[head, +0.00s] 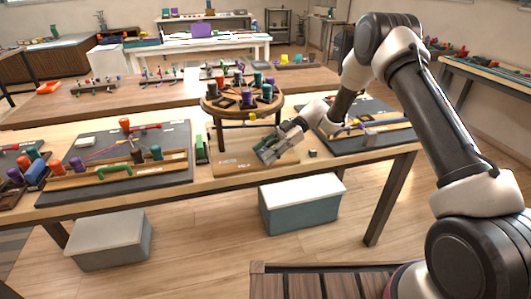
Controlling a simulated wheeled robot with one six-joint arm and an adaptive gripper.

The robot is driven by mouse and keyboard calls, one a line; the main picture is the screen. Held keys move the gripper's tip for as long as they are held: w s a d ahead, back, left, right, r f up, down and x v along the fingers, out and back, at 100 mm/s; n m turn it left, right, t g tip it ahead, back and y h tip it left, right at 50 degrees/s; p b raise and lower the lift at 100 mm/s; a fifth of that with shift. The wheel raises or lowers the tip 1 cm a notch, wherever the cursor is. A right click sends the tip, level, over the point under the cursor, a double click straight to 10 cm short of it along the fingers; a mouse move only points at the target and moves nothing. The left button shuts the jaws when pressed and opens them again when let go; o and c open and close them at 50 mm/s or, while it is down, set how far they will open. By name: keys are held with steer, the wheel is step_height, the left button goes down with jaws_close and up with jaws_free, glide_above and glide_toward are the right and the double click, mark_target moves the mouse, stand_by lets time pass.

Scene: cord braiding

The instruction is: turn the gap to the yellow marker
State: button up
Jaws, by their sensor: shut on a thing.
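A round wooden braiding stand (206,104) with dark legs stands on the near table, left of and behind my gripper. Several green, purple, dark and red bobbins stand on its top. Dark pieces lie between them; which opening is the gap I cannot tell. A small yellow marker (253,116) shows below the front of the rim. My gripper (267,152) points down and to the left, low over a light wooden board (230,166) in front of the stand. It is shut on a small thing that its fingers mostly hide. It is apart from the stand's top.
A dark mat (90,185) with a wooden rack and coloured bobbins lies at left. Another dark mat (372,140) lies at right, behind my arm. Two lidded boxes (112,236) (300,205) stand on the floor.

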steer(key=shift+n+g+h, duration=0.3)
steer(key=shift+n+g, duration=0.3)
steer(key=shift+g, duration=0.1)
steer(key=o, duration=1)
